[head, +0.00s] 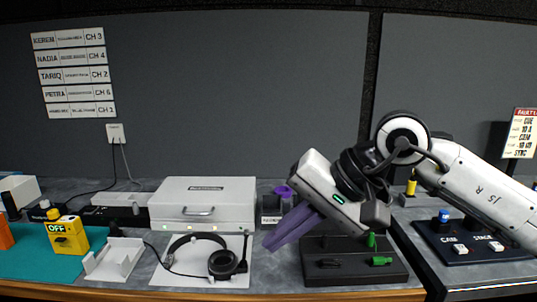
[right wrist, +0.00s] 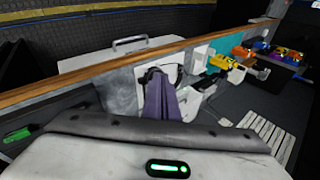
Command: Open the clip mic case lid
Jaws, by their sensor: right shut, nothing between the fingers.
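The clip mic case is probably the white box (head: 203,200) at centre left of the head view. Its lid looks shut, with a dark label on top and a handle and small lights along the front. In the right wrist view a white case with a handle (right wrist: 112,57) shows at upper left. My right gripper (head: 269,243) has purple fingers pressed together, pointing down and left, empty. It is to the right of the case and apart from it. The fingers also show in the right wrist view (right wrist: 160,85). My left gripper is not visible.
A headset (head: 212,258) lies on a white mat in front of the case. A white cradle (head: 114,259) and a yellow box marked OFF (head: 67,237) are to the left. A black tray (head: 352,267) with green pieces lies below my right arm. A control panel (head: 474,241) is at right.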

